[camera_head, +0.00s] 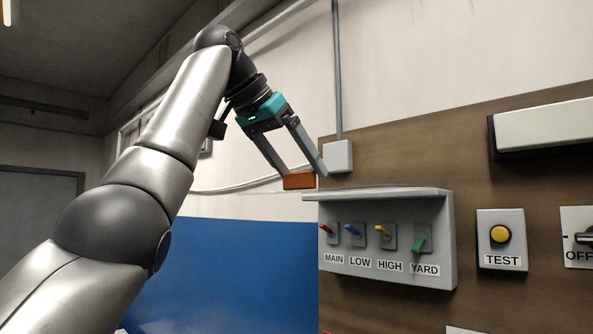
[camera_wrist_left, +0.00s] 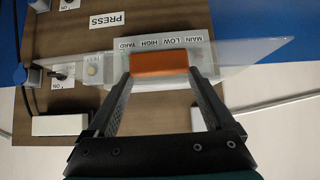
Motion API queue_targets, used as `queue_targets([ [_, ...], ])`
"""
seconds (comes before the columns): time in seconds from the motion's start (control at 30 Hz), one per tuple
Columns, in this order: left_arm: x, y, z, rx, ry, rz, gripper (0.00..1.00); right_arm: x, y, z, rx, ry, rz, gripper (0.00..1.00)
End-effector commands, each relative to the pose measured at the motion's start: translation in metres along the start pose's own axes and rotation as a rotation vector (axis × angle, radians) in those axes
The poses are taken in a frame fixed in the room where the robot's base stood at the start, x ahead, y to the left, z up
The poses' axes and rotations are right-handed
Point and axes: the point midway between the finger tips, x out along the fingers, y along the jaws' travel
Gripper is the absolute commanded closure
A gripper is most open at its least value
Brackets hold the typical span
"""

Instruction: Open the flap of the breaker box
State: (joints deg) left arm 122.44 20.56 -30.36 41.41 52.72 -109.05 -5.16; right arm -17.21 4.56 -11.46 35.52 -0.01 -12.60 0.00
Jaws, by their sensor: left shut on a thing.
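The breaker box (camera_head: 440,240) is a grey housing on the brown board, with red, blue, yellow and green levers labelled MAIN, LOW, HIGH and YARD. Its clear flap (camera_wrist_left: 240,60) stands out from the box's top edge and shows nearly edge-on in the head view, so the levers are uncovered. My left gripper (camera_head: 304,172) is shut on the flap's orange handle (camera_head: 299,181), which also shows between the fingers in the left wrist view (camera_wrist_left: 160,64). The green lever points down, unlike the others. My right gripper is out of view.
A grey junction box (camera_head: 338,156) with a vertical conduit is close behind my left fingers. A yellow TEST button (camera_head: 500,234) and an OFF switch (camera_head: 585,238) are to the right. A long white fixture (camera_head: 545,125) is above them.

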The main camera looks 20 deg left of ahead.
Motion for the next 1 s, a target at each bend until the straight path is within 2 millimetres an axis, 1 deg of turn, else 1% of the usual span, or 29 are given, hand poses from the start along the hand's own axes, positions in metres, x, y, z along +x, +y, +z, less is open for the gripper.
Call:
queue_targets([
  [0.3,-0.0037,0.0024,0.0000,-0.001,-0.049,0.001,1.00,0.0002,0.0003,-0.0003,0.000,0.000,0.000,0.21],
  [0.93,-0.0049,0.0027,-0.0003,0.000,-0.059,0.001,1.00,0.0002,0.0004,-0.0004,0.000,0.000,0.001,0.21],
  [0.97,-0.0048,0.0027,-0.0002,0.000,-0.059,0.001,0.10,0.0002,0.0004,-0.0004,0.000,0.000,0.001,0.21],
  [1.0,-0.0049,0.0026,-0.0003,0.000,-0.059,0.001,0.05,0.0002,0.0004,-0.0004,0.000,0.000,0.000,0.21],
])
